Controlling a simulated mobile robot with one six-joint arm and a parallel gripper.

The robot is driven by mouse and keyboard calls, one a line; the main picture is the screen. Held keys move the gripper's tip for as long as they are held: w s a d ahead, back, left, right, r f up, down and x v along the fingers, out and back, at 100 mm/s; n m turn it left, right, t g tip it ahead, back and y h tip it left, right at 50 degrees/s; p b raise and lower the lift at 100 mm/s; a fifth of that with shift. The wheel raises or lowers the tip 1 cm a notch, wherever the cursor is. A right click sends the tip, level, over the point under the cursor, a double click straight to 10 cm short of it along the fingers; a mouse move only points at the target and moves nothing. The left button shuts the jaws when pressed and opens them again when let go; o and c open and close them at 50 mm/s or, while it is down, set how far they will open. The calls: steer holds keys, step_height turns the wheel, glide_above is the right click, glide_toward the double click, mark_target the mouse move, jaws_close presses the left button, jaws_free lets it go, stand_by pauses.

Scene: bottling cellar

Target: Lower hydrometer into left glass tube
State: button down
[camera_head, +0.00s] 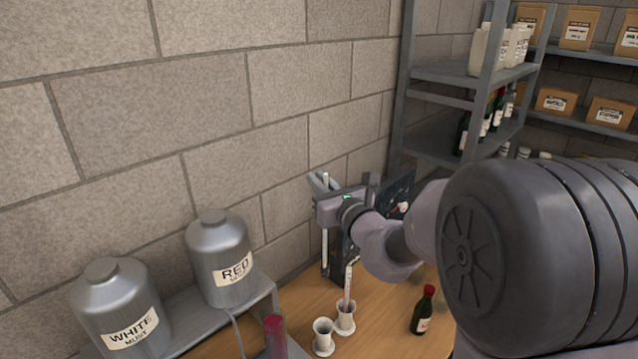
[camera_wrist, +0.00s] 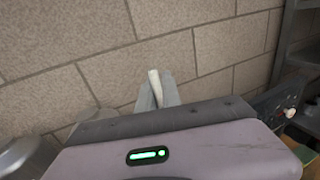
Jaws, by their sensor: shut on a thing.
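My gripper (camera_head: 323,183) is shut on the hydrometer, a slim white rod (camera_head: 325,250) that hangs near upright below it. Its white top also shows between my two grey fingers in the wrist view (camera_wrist: 155,88). Two short pale vessels with wide feet stand on the wooden table: a left one (camera_head: 323,331), which looks empty, and a right one (camera_head: 346,316) with a thin white and red stick (camera_head: 348,284) standing in it. The hydrometer's lower end appears behind and above both, apart from them. I cannot tell if either vessel is the left glass tube.
A red-filled cylinder (camera_head: 274,336) stands left of the vessels. A dark red-capped bottle (camera_head: 423,312) stands to their right. Steel cans marked WHITE (camera_head: 122,312) and RED (camera_head: 220,258) sit on a grey shelf at left. A stone wall (camera_head: 200,100) is close behind my gripper.

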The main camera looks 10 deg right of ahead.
step_height(320, 180, up, 6)
steer(key=p, duration=0.4)
steer(key=shift+r+p, duration=0.2)
steer(key=shift+p, duration=0.2)
steer(key=shift+a, duration=0.1)
stand_by(0.5)
